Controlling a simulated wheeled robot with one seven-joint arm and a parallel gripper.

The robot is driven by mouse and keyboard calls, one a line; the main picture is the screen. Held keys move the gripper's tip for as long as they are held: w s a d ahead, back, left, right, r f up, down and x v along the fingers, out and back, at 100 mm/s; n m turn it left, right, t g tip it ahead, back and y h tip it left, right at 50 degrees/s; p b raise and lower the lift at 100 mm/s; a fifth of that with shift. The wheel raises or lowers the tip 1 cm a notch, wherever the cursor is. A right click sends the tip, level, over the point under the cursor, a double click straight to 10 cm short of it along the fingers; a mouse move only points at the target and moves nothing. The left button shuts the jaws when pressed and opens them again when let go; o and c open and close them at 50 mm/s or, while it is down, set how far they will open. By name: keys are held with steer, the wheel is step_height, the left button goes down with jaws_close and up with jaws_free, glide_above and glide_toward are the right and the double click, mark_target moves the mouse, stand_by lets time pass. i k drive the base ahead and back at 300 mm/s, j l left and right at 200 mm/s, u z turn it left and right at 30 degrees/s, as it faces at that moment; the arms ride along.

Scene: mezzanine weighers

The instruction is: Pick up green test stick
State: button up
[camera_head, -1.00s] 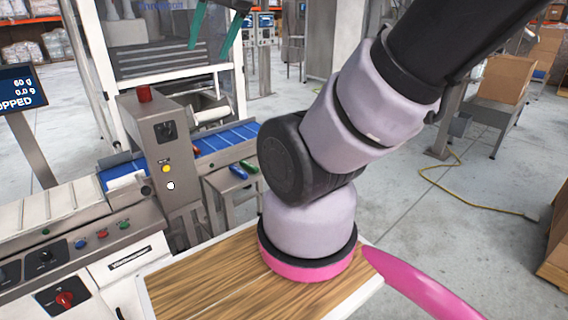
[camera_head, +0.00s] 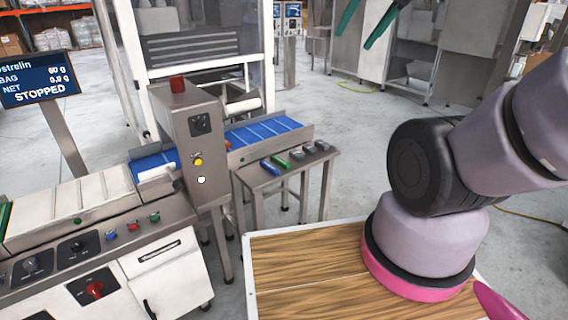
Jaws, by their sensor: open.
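The green test stick (camera_head: 281,161) lies on a small metal side table (camera_head: 260,181) beside the conveyor. A blue stick (camera_head: 269,167) lies just to its left, close alongside. Several small grey blocks (camera_head: 309,149) sit to its right on the same table. My arm stands at the right of the picture, away from the side table.
A metal detector arch (camera_head: 189,140) spans the blue conveyor belt (camera_head: 262,132) left of the side table. A control cabinet (camera_head: 160,265) stands at front left. A screen (camera_head: 38,82) reads STOPPED. Open grey floor (camera_head: 370,150) lies right of the side table.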

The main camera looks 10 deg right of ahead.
mark_target(276, 159)
steer(key=i+j+z, duration=0.65)
steer(key=j+z, duration=0.2)
